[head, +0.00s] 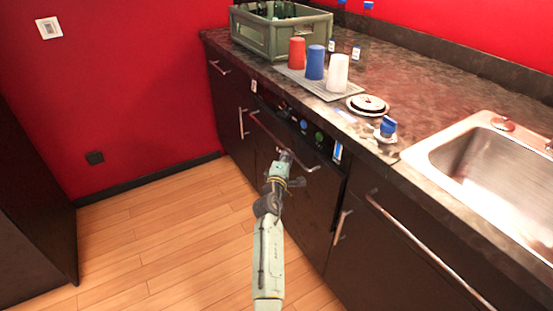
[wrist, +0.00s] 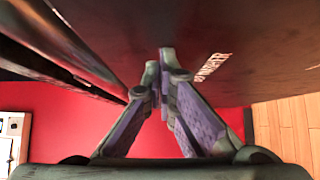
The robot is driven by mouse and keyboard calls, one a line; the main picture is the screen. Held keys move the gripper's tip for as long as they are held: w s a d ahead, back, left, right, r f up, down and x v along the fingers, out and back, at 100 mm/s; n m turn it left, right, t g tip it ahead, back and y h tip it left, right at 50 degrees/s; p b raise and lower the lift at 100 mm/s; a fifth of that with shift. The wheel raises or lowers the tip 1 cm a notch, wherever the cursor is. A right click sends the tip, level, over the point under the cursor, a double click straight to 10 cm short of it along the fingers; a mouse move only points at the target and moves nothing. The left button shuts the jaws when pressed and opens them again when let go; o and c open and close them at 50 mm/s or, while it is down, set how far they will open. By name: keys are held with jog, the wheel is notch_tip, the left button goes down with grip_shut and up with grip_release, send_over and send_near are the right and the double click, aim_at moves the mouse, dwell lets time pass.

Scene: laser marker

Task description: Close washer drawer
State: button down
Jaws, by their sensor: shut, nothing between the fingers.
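The washer (head: 305,190) is a dark front built in under the counter, with a long bar handle (head: 262,127) near its top and a control strip with small coloured lights. I cannot tell whether its front is flush or slightly out. My gripper (head: 285,157) is at the handle's right part, and the arm hides some of the front below. In the wrist view my gripper (wrist: 160,68) is shut and empty, its fingertips close to a dark panel (wrist: 225,30) with pale, partly hidden lettering. Whether they touch it is unclear.
A sink (head: 490,165) is at right on the counter. Red, blue and white cups (head: 315,63), a green crate (head: 280,35), plates (head: 368,103) and a blue-capped item (head: 388,126) stand on the counter. The wooden floor (head: 160,245) at left is clear.

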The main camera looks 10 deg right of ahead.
jog(key=shift+w+d, duration=0.2)
jog(key=shift+d, duration=0.35)
jog(key=shift+w+d, duration=0.15)
jog(key=shift+d, duration=0.4)
jog(key=shift+r, duration=0.1)
